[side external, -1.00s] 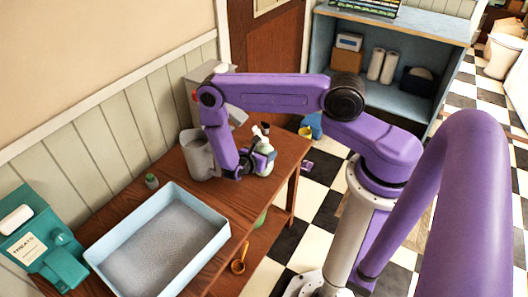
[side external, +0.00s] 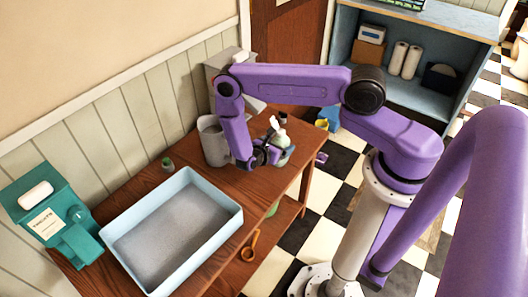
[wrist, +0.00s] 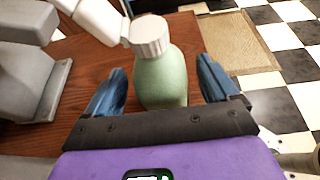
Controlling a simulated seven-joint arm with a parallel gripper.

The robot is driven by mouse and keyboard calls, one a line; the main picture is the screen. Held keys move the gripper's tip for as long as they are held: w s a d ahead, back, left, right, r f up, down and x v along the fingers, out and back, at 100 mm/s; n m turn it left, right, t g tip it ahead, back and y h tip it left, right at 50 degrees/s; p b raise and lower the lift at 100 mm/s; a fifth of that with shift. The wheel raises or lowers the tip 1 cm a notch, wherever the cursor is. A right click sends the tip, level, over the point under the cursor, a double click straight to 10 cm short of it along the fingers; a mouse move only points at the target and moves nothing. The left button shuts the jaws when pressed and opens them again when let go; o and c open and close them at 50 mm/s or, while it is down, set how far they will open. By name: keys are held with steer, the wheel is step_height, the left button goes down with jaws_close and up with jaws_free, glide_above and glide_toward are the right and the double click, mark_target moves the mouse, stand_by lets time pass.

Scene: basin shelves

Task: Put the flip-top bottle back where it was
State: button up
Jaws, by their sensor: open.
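The flip-top bottle, pale green with a ribbed white cap, stands upright on the wooden table. It shows in the wrist view (wrist: 163,78) and, partly hidden by my gripper, in the side view (side external: 281,138). A white piece reaches up and left from its cap. My gripper (wrist: 163,84) is open, with one blue finger on each side of the bottle's body. Gaps show between the fingers and the bottle, so it is not clamped. In the side view my gripper (side external: 264,155) is low, close above the tabletop.
A grey bin (side external: 213,143) stands just left of my gripper. A blue basin (side external: 118,262) fills the table's near part, with a small green jar (side external: 168,164) behind it. A teal dispenser (side external: 60,225) is at far left. The table's right edge is close to the bottle.

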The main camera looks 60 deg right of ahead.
steer(key=v, duration=1.5)
steer(key=a+r+m+y, duration=0.2)
steer(key=a+r, duration=0.2)
steer(key=r, duration=0.4)
steer(key=s+r+m+y, duration=0.3)
steer(key=s+r+y, duration=0.8)
steer(key=s+r, duration=0.8)
steer(key=s, duration=0.3)
steer(key=shift+r+m+y, duration=0.3)
steer(key=shift+y, duration=0.1)
